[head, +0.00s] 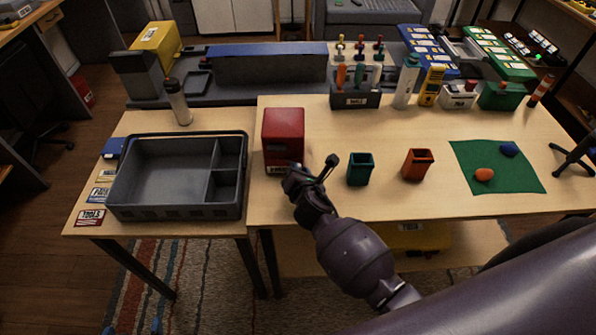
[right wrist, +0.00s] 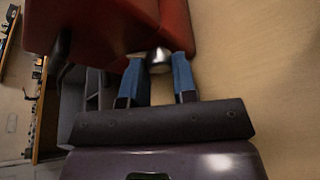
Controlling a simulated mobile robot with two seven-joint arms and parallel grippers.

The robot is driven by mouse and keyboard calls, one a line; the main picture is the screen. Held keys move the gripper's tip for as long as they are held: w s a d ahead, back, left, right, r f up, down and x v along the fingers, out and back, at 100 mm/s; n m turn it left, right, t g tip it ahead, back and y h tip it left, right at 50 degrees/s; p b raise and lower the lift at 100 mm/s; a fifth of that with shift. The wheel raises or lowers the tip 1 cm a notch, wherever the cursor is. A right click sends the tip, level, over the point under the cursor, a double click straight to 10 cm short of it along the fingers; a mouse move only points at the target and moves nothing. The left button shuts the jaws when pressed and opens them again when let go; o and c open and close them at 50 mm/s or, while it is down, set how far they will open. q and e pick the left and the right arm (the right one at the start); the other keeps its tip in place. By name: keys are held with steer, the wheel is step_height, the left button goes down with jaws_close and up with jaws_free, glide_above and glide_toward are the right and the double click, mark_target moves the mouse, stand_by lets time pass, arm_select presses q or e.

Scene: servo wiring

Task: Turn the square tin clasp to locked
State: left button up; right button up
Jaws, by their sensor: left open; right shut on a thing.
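The red square tin (head: 283,135) stands on the right table near its left end. It also fills the top of the right wrist view (right wrist: 95,30). A silvery metal piece, seemingly the clasp (right wrist: 159,60), shows between the blue fingertips of my right gripper (right wrist: 160,76), which is shut on it. How far the clasp is turned cannot be told. In the head view my right gripper (head: 299,177) is at the tin's lower front right corner, its fingers hidden. My left gripper (head: 131,328) is open and empty at the bottom left edge, below the table.
A grey divided tray (head: 160,214) stands left of the tin. A green cup (head: 360,170) and an orange cup (head: 417,164) stand to the right. A green mat (head: 515,180) holds an orange and a blue lump. The table behind the cups is clear.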

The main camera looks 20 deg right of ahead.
stand_by(0.4)
steer(key=o, duration=0.9)
steer(key=shift+o, duration=0.2)
steer(key=shift+s, duration=0.15)
steer(key=v, duration=1)
steer(key=shift+s, duration=0.3)
